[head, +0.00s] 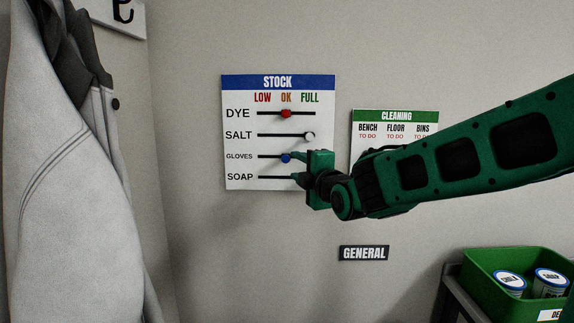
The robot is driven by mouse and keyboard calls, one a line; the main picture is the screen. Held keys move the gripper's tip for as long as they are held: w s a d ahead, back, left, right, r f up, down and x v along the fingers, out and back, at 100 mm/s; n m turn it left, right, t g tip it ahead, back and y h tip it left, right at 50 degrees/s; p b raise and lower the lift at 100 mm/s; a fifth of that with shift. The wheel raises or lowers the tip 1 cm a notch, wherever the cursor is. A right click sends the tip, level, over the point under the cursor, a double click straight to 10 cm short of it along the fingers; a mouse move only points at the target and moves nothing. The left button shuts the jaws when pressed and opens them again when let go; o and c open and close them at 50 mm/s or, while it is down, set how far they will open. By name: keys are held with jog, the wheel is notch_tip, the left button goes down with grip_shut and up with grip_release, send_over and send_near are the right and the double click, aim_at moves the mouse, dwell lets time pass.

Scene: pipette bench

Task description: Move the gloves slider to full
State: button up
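The white STOCK board (240,182) hangs on the wall with LOW, OK and FULL columns. The gloves slider has a blue knob (286,158) on a black track, about under OK. My gripper (291,166) is at the board from the right. Its two green fingers are spread, one above the other. The upper fingertip is at the blue knob; I cannot tell whether it touches. The lower fingertip is near the soap track (270,177). My gripper hides the right ends of the gloves and soap tracks, and no soap knob shows.
The red dye knob (286,113) is under OK and the white salt knob (310,136) is toward FULL, just above my gripper. A CLEANING board (396,116) is partly behind my arm. A coat (75,180) hangs left. A green bin (490,263) with tubs stands lower right.

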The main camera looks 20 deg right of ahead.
aim_at(286, 160)
jog(key=w, duration=0.7)
jog(key=shift+w+a, duration=0.25)
jog(key=shift+w, duration=0.15)
jog(key=shift+c, duration=0.3)
grip_shut()
jog(key=shift+f, duration=0.1)
